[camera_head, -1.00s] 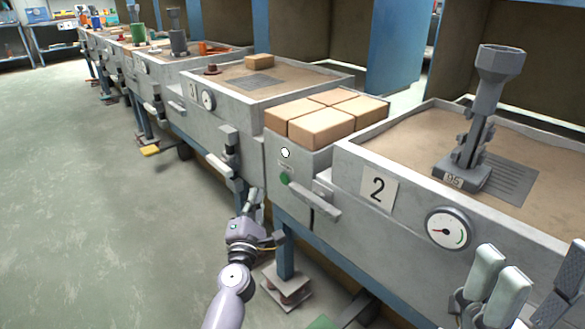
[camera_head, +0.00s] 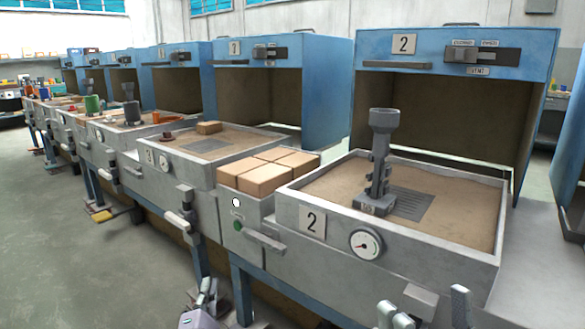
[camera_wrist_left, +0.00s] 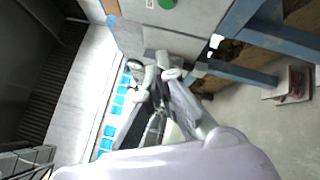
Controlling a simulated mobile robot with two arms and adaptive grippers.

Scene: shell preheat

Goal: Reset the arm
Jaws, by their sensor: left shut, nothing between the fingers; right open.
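My left gripper (camera_head: 207,288) is at the bottom of the head view, in front of and below the grey station front. It is shut and empty. In the left wrist view its fingers (camera_wrist_left: 158,74) are together, with the grey station side and a green button (camera_wrist_left: 167,4) beyond them. My right gripper (camera_head: 424,306) is at the bottom right of the head view, in front of station 2. Its fingers stand apart and its lower part is cut off by the frame edge.
Station 2's sand tray (camera_head: 470,220) holds an upright grey funnel-topped fixture (camera_head: 380,160). Tan blocks (camera_head: 268,178) sit left of it. A round gauge (camera_head: 366,244) and handle (camera_head: 263,241) are on the front. Blue hoods (camera_head: 455,50) stand behind. Open floor (camera_head: 50,225) lies left.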

